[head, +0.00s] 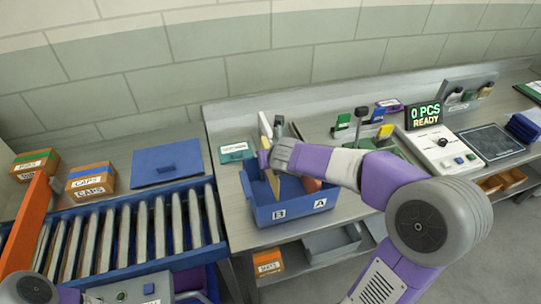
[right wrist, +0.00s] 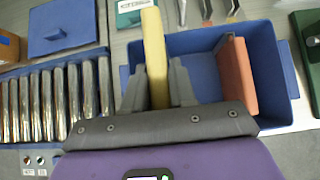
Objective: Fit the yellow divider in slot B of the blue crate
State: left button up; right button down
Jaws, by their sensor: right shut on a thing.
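The blue crate (head: 296,210) stands on the bench in the head view, with label B on the left of its front wall and A on the right. My right gripper (right wrist: 157,88) is shut on the yellow divider (right wrist: 154,50), one finger on each side. The divider (head: 271,178) stands roughly upright at the crate's left part, on the B side. Whether its lower edge is in the slot is hidden. An orange-red divider (right wrist: 237,75) stands in the crate's right part. The crate (right wrist: 200,47) also shows in the wrist view. My left gripper is out of view.
A roller conveyor (head: 130,225) with a blue lid (head: 167,163) behind it lies left of the crate. A green-and-white labelled box (head: 236,152) and tools stand close behind the crate. A control box (head: 445,148) is at the right.

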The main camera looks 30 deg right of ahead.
aim_at(276, 183)
jog(key=shift+f+b, duration=5.05)
jog(key=shift+f, duration=0.5)
jog(key=c, duration=0.8)
grip_release()
jog(key=shift+c, duration=0.2)
jog(key=p+v, duration=0.3)
jog(key=v, duration=0.3)
jog(key=shift+s+r, duration=0.1)
jog(key=shift+r, duration=0.2)
jog(key=shift+s+a+r+p, duration=0.2)
jog(key=shift+s+r+p, duration=0.15)
jog(key=shift+s, duration=0.1)
jog(key=shift+f, duration=0.1)
